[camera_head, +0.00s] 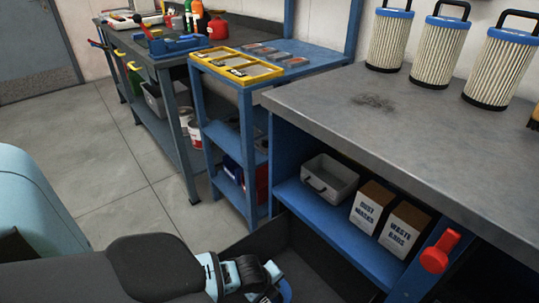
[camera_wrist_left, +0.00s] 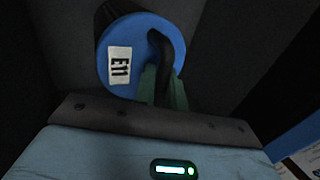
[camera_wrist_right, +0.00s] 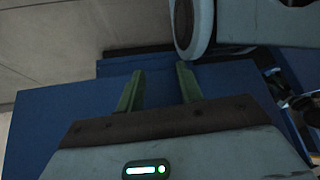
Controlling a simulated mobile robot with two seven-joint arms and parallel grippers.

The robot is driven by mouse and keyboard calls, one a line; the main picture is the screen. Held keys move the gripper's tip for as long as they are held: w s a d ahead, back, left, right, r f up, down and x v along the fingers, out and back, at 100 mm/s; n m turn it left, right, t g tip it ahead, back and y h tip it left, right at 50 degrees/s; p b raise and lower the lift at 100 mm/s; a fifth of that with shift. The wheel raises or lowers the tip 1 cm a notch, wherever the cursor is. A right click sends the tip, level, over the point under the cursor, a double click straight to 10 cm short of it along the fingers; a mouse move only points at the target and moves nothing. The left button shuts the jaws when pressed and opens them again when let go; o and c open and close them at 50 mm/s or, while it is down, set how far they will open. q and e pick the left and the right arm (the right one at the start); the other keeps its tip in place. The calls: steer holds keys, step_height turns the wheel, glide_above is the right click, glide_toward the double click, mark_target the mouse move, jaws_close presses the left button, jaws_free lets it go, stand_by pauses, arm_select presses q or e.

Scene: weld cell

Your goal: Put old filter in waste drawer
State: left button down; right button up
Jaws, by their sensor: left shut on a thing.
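The old filter (camera_wrist_left: 137,78) has a blue end cap, a white label reading E11 and a black handle. My left gripper (camera_wrist_left: 164,88) is shut on that handle in the left wrist view. In the head view my left gripper (camera_head: 262,283) is at the bottom, with a little of the filter's blue cap (camera_head: 286,291) beside it. They appear over a dark open drawer (camera_head: 318,262) at the bench front; the filter's height above its floor cannot be told. My right gripper (camera_wrist_right: 159,90) is open and empty before a blue surface (camera_wrist_right: 60,115).
Several clean filters with blue caps stand on the grey bench (camera_head: 370,105). A blue shelf below holds a grey bin (camera_head: 328,183) and two boxes, dust masks (camera_head: 371,207) and waste bags (camera_head: 405,229). A red handle (camera_head: 438,251) juts out at right. Floor is clear at left.

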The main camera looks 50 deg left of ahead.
arm_select(q)
steer(key=shift+w+a, duration=0.2)
steer(key=shift+a, duration=0.3)
steer(key=shift+w+a, duration=0.2)
steer(key=shift+a, duration=0.3)
steer(key=shift+f+b, duration=0.8)
steer(key=shift+f, duration=1.05)
steer(key=c, duration=1.5)
jaws_free()
steer(key=shift+f, duration=0.1)
steer(key=shift+o, duration=0.2)
